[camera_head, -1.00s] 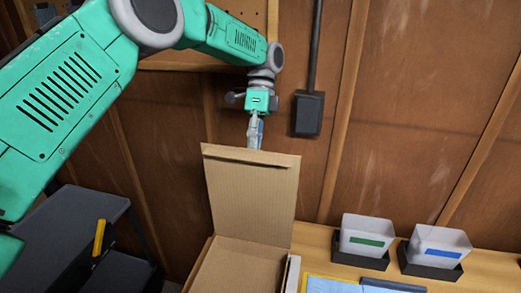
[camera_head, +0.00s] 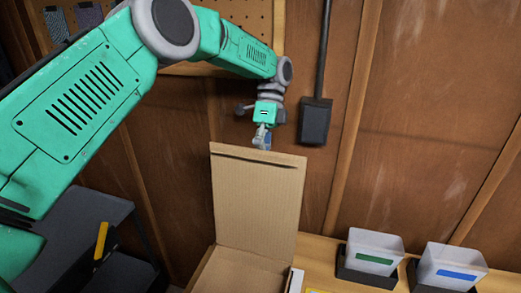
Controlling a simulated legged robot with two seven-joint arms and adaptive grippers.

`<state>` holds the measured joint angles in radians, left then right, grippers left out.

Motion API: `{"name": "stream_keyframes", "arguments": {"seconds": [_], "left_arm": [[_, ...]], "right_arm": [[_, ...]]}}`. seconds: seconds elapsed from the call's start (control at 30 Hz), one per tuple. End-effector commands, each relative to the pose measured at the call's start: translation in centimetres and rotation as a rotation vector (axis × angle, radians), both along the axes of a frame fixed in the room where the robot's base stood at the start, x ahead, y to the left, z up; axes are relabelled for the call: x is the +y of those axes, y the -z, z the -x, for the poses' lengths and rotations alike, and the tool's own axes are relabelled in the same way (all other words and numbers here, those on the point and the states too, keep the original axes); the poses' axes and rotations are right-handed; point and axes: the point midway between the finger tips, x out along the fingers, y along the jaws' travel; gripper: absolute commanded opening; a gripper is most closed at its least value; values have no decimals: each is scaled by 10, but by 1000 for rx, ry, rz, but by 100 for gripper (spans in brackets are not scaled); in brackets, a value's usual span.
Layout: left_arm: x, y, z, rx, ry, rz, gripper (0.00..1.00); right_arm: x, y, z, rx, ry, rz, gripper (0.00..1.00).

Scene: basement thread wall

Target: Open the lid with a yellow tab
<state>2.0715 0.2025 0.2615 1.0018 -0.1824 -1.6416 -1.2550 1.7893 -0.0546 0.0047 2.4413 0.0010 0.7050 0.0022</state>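A brown cardboard lid (camera_head: 257,200) stands raised, nearly upright, at the back of a cardboard box (camera_head: 240,275). The box's open inside shows at the bottom edge of the view. No yellow tab shows on the visible face of the lid. My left gripper (camera_head: 262,140) points down just above and seemingly behind the lid's top edge. Its fingers are small and partly hidden, so I cannot tell whether they touch the lid or are open. My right gripper is not in view.
Two translucent bins in black holders, one with a green label (camera_head: 375,259) and one with a blue label (camera_head: 456,274), stand on the wooden bench at right. A black wall box (camera_head: 315,121) hangs behind. A dark shelf unit (camera_head: 75,230) with a yellow item (camera_head: 101,240) stands left.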

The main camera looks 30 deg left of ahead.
Motion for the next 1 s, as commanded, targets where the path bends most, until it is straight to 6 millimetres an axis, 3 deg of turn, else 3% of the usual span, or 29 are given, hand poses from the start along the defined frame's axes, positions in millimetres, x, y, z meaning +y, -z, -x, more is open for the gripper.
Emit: {"name": "stream_keyframes", "arguments": {"seconds": [0.37, 0.8, 1.0], "left_arm": [[0, -7, 3, -4, -1, 0, 31], [0, -82, 1, -6, -1, 2, 31], [1, -98, 1, -1, 0, 2, 31]], "right_arm": [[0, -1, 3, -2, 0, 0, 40], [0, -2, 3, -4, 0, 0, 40], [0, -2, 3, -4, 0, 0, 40]]}}
